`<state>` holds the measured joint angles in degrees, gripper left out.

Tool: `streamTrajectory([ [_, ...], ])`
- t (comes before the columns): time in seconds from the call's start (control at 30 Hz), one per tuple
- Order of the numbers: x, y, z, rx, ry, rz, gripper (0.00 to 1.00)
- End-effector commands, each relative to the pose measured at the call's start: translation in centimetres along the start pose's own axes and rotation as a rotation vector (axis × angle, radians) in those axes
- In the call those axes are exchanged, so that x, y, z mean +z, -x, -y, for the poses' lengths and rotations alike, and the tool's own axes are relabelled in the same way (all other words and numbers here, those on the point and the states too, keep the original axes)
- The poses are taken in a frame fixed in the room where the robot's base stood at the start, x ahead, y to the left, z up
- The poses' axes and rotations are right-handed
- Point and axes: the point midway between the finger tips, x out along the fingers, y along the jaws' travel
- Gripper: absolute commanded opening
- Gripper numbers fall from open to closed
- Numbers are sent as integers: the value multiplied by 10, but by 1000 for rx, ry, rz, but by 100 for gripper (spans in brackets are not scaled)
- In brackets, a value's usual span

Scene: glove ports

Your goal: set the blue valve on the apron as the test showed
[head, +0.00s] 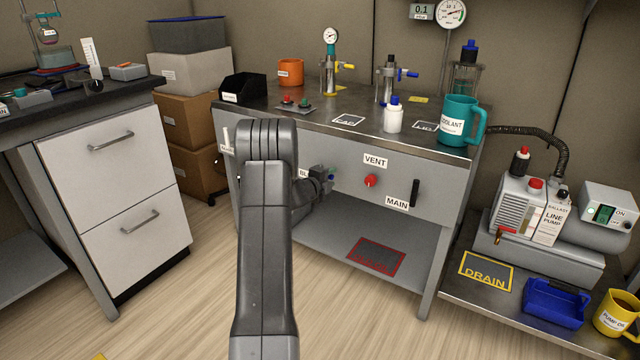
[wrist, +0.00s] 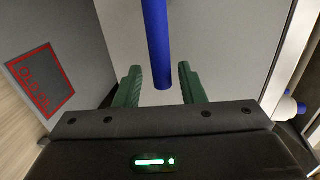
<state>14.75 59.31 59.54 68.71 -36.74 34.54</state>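The apron (head: 345,195) is the grey front panel of the middle bench. In the wrist view the blue valve's handle (wrist: 157,40) is a straight blue bar. Its end lies between the two green fingers of my gripper (wrist: 160,82), with a visible gap on each side. My gripper is open. In the head view my gripper (head: 325,178) is at the apron, left of the VENT label, and my arm hides part of it. Only a small bit of blue (head: 331,177) shows there. A label beginning "BL" is partly covered. The valve's pivot is not clearly visible.
A red VENT knob (head: 370,181) and a black upright MAIN handle (head: 415,192) are to the right on the apron. A pale lever (head: 226,138) is at its left end. Bottles and a teal coolant jug (head: 459,121) stand above. A red-outlined mat (head: 376,256) lies on the lower shelf.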

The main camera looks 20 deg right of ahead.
Motion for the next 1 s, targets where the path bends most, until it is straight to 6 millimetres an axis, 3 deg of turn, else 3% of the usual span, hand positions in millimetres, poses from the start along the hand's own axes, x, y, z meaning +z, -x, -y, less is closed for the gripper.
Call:
streamTrajectory([
  [0.53,1,110,2,1,2,3,36],
  [0.7,1,126,1,0,1,2,36],
  [1.0,0,130,0,0,0,1,36],
])
